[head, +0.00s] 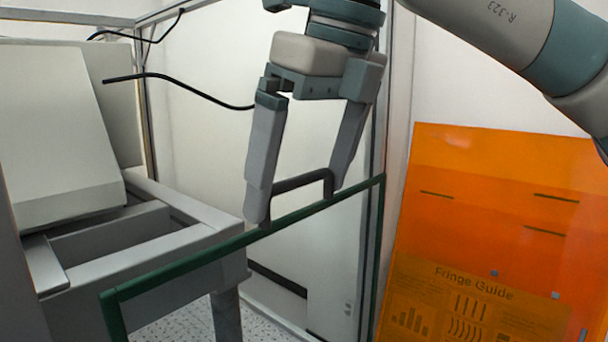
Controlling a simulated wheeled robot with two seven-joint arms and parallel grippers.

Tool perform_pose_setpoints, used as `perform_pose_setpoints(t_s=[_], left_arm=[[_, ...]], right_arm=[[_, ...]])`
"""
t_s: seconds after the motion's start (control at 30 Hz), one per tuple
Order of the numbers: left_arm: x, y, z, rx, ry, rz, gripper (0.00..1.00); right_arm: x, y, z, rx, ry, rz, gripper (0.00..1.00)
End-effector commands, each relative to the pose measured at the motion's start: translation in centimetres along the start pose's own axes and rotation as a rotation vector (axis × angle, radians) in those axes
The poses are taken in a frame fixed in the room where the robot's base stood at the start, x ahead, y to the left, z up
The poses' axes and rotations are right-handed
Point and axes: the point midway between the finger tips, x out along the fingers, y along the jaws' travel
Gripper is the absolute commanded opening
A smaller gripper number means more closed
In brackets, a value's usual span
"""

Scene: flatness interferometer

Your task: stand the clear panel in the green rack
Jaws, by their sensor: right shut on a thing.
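The clear panel (195,261) is a see-through sheet with dark green edges and a dark bar handle (301,181) on its top edge. It hangs upright, its top edge slanting up to the right in the head view. My right gripper (296,202) is above it, pointing down, with its fingers at the two ends of the handle, shut on it. The panel's lower edge is out of the picture. I cannot make out a green rack apart from the panel's green edges. My left gripper is not in view.
A grey machine frame (190,238) with a light slanted housing (55,130) stands at left, behind the panel. A black cable (185,84) hangs near it. An orange translucent sheet with a "Fringe Guide" sign (470,290) is at right. Speckled floor (175,328) shows below.

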Motion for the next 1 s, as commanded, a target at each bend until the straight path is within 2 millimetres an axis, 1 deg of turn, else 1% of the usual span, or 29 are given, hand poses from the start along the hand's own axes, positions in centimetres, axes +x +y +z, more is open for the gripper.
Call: perform_pose_setpoints(t_s=[1.0], left_arm=[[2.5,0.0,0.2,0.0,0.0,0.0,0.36]], right_arm=[[2.7,0.0,-0.8,0.0,-0.004,0.0,0.56]])
